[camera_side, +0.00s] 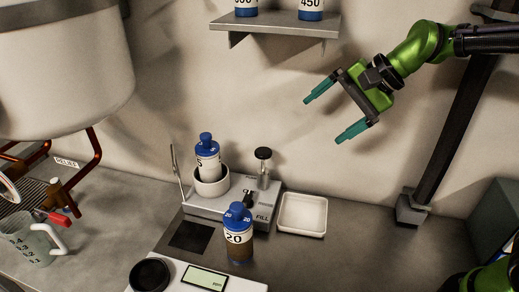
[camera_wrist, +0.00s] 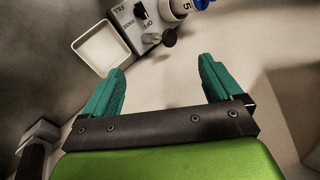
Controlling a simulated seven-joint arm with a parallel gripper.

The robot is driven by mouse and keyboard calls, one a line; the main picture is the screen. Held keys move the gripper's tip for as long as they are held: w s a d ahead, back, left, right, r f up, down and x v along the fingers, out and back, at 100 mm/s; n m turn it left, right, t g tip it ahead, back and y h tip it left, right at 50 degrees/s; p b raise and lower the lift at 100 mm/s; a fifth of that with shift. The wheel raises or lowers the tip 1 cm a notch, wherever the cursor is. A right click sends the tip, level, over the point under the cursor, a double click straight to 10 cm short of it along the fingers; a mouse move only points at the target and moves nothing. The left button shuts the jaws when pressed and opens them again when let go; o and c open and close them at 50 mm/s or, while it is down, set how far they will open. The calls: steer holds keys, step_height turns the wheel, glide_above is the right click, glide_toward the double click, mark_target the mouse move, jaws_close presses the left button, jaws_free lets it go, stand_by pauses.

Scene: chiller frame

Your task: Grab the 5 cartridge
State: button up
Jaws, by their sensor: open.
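The 5 cartridge (camera_side: 208,152) has a blue cap and a white label with a dark 5. It stands slightly tilted in a round white cup (camera_side: 211,183) on the grey fill station; its lower part is hidden in the cup. It also shows at the top edge of the wrist view (camera_wrist: 182,6), partly cut off. My gripper (camera_side: 321,118) is open and empty, with teal fingers spread wide. It hangs in the air to the right of the cartridge and higher. In the wrist view my gripper (camera_wrist: 160,80) has nothing between its fingers.
A cartridge marked 20 (camera_side: 239,235) stands in front of the station. A black-topped post (camera_side: 263,167) rises right of the cup. A white tray (camera_side: 302,214) lies to the right. A shelf (camera_side: 275,25) with two cartridges is above. A scale (camera_side: 195,278) is in front.

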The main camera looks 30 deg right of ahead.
mark_target(210, 144)
steer(key=w+a+f+m, duration=0.3)
steer(key=w+a, duration=0.3)
steer(key=w+a+f+m, duration=0.3)
steer(key=w+a+m, duration=0.1)
steer(key=w+a, duration=0.2)
steer(key=w+a+f+m+y, duration=0.1)
steer(key=w+a+f+m, duration=0.2)
steer(key=w+a, duration=0.4)
steer(key=shift+m, duration=0.5)
steer(key=shift+s+a+m+g+h, duration=0.1)
steer(key=shift+s+m+g+h, duration=0.15)
steer(key=shift+m, duration=0.45)
steer(key=shift+s+d+r+m+h, duration=0.15)
steer(key=shift+s+d+m+h, duration=0.15)
steer(key=shift+m, duration=0.4)
steer(key=m, duration=0.1)
steer(key=d+m+h, duration=0.1)
steer(key=s+d+m+h, duration=0.1)
steer(key=shift+r+g, duration=0.25)
steer(key=shift+r, duration=0.1)
steer(key=x, duration=0.7)
steer(key=shift+a, duration=0.4)
